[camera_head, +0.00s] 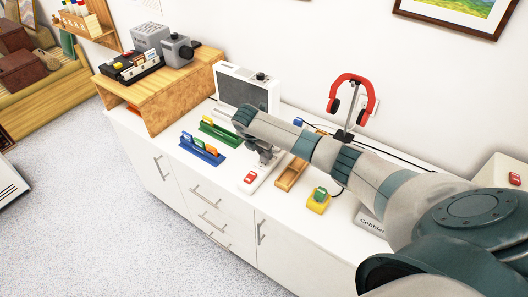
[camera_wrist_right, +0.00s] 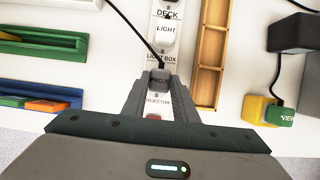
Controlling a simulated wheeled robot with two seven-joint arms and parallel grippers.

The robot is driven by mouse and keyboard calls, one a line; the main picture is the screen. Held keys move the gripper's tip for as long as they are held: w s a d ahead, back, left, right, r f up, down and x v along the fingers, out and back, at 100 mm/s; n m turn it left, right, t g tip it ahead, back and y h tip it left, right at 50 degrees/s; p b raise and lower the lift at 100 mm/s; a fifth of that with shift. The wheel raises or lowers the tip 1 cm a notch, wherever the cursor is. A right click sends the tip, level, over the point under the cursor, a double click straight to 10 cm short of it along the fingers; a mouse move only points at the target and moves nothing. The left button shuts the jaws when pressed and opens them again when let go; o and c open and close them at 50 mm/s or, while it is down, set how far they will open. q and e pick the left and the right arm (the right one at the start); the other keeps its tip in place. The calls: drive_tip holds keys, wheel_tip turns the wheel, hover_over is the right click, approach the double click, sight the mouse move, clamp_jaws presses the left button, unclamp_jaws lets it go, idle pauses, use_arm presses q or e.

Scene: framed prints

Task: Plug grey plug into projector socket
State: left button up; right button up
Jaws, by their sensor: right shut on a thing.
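The grey plug (camera_wrist_right: 159,80), marked "PROJ", sits between the two fingers of my right gripper (camera_wrist_right: 155,84) in the right wrist view. The gripper is shut on it. A black cord runs up and left from the plug. The white power strip (camera_wrist_right: 157,59) lies beneath, with printed labels "DECK", "LIGHT BOX" and "PROJECTOR". The plug is over the strip just above the "PROJECTOR" label; its prongs and the socket are hidden, so I cannot tell whether it is in. In the head view my right gripper (camera_head: 265,155) points down at the strip (camera_head: 262,172). My left gripper is not in view.
A white plug (camera_wrist_right: 166,32) marked "LIGHT" sits on the strip. A wooden tray (camera_wrist_right: 209,55) lies beside it. A green plug (camera_wrist_right: 281,116) rests at a yellow block (camera_wrist_right: 255,110). Blue (camera_head: 202,148) and green (camera_head: 220,132) racks stand left; a red headphone (camera_head: 350,90) hangs behind.

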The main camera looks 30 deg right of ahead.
drive_tip(key=shift+p, duration=0.3)
idle(0.7)
drive_tip(key=shift+p, duration=0.9)
idle(1.6)
drive_tip(key=shift+f+b, duration=0.3)
drive_tip(key=shift+f, duration=0.4)
idle(0.5)
drive_tip(key=o, duration=1.1)
drive_tip(key=shift+c, duration=0.2)
drive_tip(key=shift+r, duration=0.1)
drive_tip(key=b+v, duration=0.3)
drive_tip(key=v, duration=1.4)
drive_tip(key=shift+r+b, duration=0.15)
drive_tip(key=shift+b, duration=0.25)
drive_tip(key=shift+a, duration=0.1)
